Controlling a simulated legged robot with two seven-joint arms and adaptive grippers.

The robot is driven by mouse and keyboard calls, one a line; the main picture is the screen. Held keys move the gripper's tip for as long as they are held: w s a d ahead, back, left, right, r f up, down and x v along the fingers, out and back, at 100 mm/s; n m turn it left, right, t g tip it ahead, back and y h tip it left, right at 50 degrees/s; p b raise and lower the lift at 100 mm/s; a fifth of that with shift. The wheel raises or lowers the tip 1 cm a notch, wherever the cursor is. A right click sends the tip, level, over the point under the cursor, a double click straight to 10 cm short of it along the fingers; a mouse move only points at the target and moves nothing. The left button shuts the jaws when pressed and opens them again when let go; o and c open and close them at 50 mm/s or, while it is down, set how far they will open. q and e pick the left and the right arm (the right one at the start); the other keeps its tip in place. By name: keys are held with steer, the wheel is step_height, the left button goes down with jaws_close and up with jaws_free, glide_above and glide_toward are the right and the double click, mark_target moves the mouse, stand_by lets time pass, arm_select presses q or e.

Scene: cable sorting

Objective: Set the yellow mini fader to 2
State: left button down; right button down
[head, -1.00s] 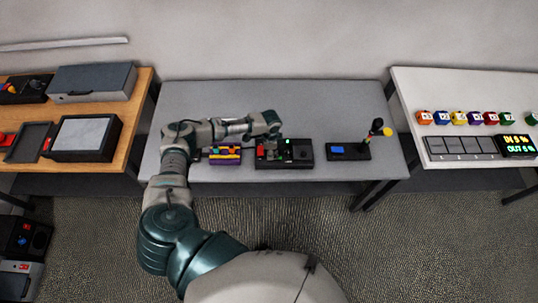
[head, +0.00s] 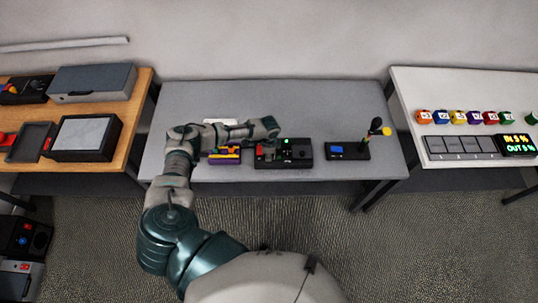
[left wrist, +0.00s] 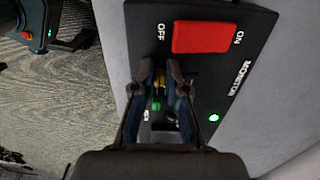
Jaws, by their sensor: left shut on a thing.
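A black panel (left wrist: 230,90) marked MONITOR fills the right of the left wrist view, with a red ON/OFF switch (left wrist: 206,38) and a lit green light. It is the black box (head: 303,151) on the grey table in the head view. My left gripper (left wrist: 161,68) is over this panel, below the red switch in the wrist view, and shut on a small yellow piece (left wrist: 159,81), apparently the yellow mini fader. A green piece (left wrist: 156,104) shows beside it. The fingers partly hide both, and I cannot read the fader's setting. My right gripper is out of view.
A purple box (head: 224,160) with coloured pieces stands left of the black box.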

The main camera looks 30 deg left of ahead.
arm_select(q)
steer(key=shift+w+d+r+b, duration=0.1)
steer(key=shift+w+d+b, duration=0.1)
steer(key=shift+w, duration=0.2)
steer(key=shift+w+d+r+b, duration=0.1)
steer(key=shift+w+b, duration=0.1)
steer(key=shift+w, duration=0.15)
steer(key=shift+w+a, duration=0.3)
steer(key=shift+w, duration=0.1)
steer(key=c, duration=1.2)
jaws_free()
steer(key=shift+d, duration=0.2)
steer(key=shift+s+r, duration=0.1)
steer(key=shift+r, duration=0.1)
step_height(320, 180, up, 12)
steer(key=shift+d+f, duration=0.15)
steer(key=shift+d, duration=0.1)
